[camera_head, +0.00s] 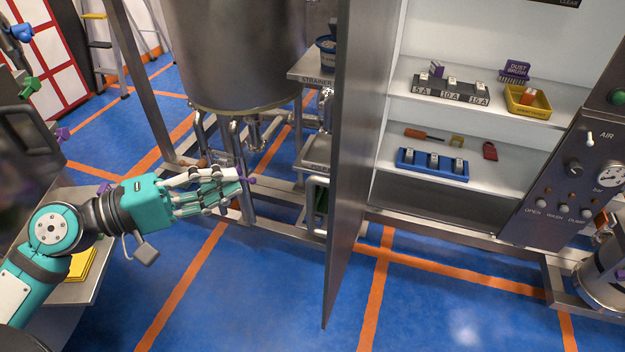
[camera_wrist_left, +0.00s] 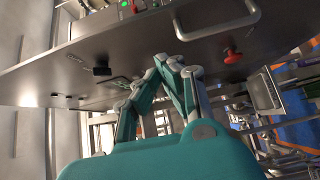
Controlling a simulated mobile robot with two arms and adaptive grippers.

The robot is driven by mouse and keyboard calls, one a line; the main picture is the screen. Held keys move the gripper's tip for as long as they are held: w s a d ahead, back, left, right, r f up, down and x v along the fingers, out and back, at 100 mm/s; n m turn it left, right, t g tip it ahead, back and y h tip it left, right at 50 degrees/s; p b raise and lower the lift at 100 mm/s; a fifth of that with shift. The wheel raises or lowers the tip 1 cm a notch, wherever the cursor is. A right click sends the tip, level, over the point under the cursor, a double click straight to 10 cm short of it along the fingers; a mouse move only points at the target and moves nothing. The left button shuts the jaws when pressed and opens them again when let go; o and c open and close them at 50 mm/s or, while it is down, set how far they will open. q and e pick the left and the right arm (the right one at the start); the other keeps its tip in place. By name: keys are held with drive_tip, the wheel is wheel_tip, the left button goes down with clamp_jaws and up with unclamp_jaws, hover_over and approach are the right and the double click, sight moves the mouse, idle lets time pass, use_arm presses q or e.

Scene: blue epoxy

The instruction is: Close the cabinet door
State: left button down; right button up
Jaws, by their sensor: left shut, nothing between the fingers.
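The cabinet door (camera_head: 345,130) is a tall grey metal panel. It stands open, swung out toward me and seen nearly edge-on in the head view. A bar handle (camera_head: 316,205) is on its left face. The open cabinet (camera_head: 455,210) is to the right of the door, with its shelves exposed. My left gripper (camera_head: 240,182) is shut and empty, left of the door and apart from it. In the left wrist view the gripper (camera_wrist_left: 170,66) shows in front of a grey panel with a handle and a red knob; I cannot tell whether they touch. My right gripper is not in view.
A large steel vessel (camera_head: 232,50) on a pipe frame stands behind my left gripper. The cabinet shelves hold a yellow tray (camera_head: 527,101), a blue rack (camera_head: 432,165) and small parts. A control panel (camera_head: 570,170) is at the right. Blue floor in front of the door is clear.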

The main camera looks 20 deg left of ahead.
use_arm(q)
drive_tip(key=s+d+p+x, duration=0.1)
drive_tip(key=p+x, duration=0.8)
drive_tip(key=x, duration=0.3)
drive_tip(key=shift+s+d+p, duration=0.25)
drive_tip(key=shift+d+p, duration=0.1)
drive_tip(key=shift+d, duration=0.1)
